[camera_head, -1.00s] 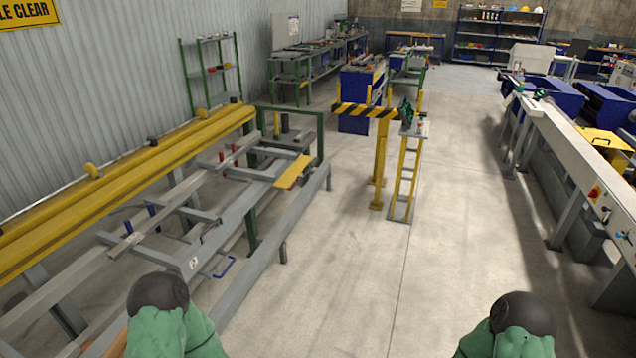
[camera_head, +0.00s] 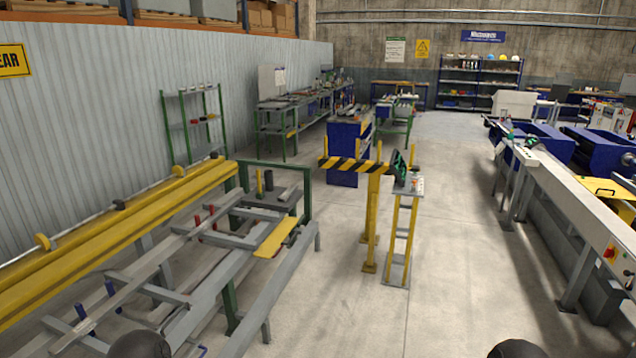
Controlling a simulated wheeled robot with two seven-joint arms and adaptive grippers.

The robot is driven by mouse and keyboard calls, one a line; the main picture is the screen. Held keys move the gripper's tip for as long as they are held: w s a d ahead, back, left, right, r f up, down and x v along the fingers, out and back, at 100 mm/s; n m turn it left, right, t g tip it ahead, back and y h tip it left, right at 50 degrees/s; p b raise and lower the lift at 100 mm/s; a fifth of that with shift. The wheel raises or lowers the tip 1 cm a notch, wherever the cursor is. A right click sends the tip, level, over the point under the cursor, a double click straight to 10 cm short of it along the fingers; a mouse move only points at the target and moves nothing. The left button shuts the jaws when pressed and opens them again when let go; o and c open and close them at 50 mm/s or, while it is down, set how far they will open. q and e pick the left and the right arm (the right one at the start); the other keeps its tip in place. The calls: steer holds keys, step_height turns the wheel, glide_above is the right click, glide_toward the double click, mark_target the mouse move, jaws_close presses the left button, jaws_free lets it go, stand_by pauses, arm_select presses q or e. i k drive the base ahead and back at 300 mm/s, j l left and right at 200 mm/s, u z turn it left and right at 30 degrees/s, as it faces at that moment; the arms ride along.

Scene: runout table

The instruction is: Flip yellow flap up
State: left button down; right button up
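A flat yellow flap (camera_head: 276,237) lies near the far end of the grey runout table frame (camera_head: 276,298), at its right side. It looks low and slants slightly. My two arms show only as dark rounded parts at the bottom edge of the head view, well short of the flap. Neither gripper is in view.
A yellow post with a striped black and yellow bar (camera_head: 352,165) stands beyond the table. A yellow stand (camera_head: 401,240) with a small panel is beside it. A long grey conveyor (camera_head: 570,190) runs along the right. The floor (camera_head: 450,270) between is clear.

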mark_target(266, 249)
steer(key=i, duration=3.8)
steer(key=u, duration=0.15)
steer(key=i, duration=0.05)
